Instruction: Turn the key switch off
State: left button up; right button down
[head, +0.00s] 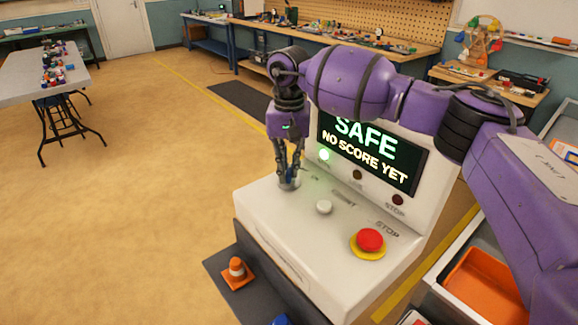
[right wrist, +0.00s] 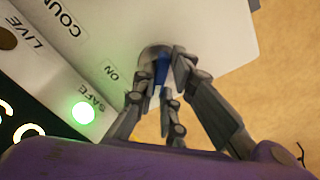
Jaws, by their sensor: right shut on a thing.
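The key switch (head: 289,184) is a round metal switch at the left end of the white console's sloped top. Its blue key (right wrist: 161,68) stands between my fingers in the right wrist view, beside the printed word ON. My right gripper (head: 289,172) reaches down from above and is shut on the key; the fingers hide part of the switch. The green SAFE lamp (head: 324,155) is lit and also shows in the right wrist view (right wrist: 83,113). The screen (head: 368,150) reads SAFE in green. My left gripper is out of view.
A white button (head: 323,207) and a red stop button (head: 370,240) on a yellow base sit right of the switch. An orange tray (head: 484,283) lies at the lower right. The floor to the left is open.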

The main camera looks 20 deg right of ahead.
aim_at(289, 169)
jog(key=c, duration=1.8)
grip_release()
notch_tip(289, 169, up, 12)
